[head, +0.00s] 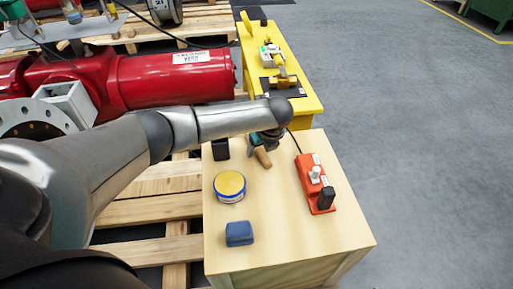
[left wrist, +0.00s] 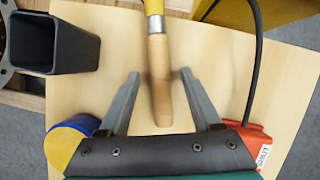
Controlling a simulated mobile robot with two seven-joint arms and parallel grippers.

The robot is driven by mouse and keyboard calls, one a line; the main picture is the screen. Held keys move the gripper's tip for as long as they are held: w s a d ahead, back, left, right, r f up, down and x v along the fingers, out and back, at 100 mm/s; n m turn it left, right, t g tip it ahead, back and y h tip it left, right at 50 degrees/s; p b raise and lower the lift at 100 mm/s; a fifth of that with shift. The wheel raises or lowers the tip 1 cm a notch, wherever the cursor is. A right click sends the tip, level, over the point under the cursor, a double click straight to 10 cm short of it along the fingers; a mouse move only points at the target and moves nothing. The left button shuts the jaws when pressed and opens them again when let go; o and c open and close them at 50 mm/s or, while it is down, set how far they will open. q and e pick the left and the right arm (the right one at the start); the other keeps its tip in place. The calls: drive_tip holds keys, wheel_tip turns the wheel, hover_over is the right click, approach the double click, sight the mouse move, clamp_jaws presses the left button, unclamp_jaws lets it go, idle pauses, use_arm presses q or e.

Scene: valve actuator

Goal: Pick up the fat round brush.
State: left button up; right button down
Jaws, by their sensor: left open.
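The brush shows as a light wooden handle with a yellow part at its far end (left wrist: 159,75) in the left wrist view. Its bristles are not visible there. In the head view only part of the wooden handle (head: 263,157) shows below my left gripper (head: 262,143); the rest is hidden by the gripper and arm. My left gripper is open, and its two fingers (left wrist: 159,73) lie to either side of the handle in the left wrist view. I cannot tell how far above it they are. My right gripper is not in view.
The wooden table (head: 285,245) holds a black square cup (head: 221,149), a blue tin with a yellow lid (head: 230,186), a blue block (head: 239,233) and an orange box with a cable (head: 316,183). A yellow bench (head: 305,100) and a red cylinder (head: 175,77) stand behind.

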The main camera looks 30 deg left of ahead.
use_arm(q)
clamp_jaws()
idle(0.4)
